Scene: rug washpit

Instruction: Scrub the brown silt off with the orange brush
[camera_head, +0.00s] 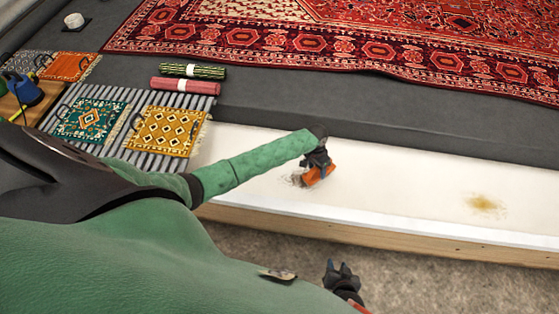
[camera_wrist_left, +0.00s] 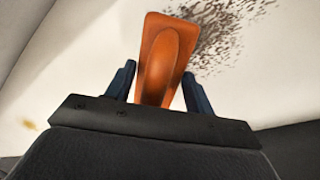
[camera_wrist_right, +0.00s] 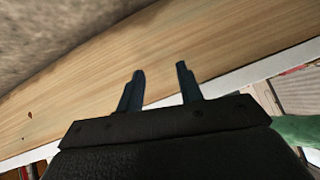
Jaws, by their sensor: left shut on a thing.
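The orange brush (camera_head: 318,176) is in my left gripper (camera_head: 320,158), low over the white surface. In the left wrist view the brush's orange handle (camera_wrist_left: 162,62) stands between the two fingers. Its bristles are hidden. A dark brown speckled patch of silt (camera_head: 293,180) lies right beside the brush, to its left in the head view. It also shows as scattered dark specks in the left wrist view (camera_wrist_left: 222,25). My right gripper (camera_head: 342,270) is in front of the wooden edge; its fingers are apart and empty in the right wrist view (camera_wrist_right: 160,72).
A yellow-brown stain (camera_head: 484,204) lies farther right on the white surface (camera_head: 400,190). A wooden edge (camera_head: 400,244) runs along its front. A large red rug (camera_head: 400,50) lies behind. Small rugs (camera_head: 165,130), rolled rugs (camera_head: 186,86) and a blue tool (camera_head: 24,90) are at left.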

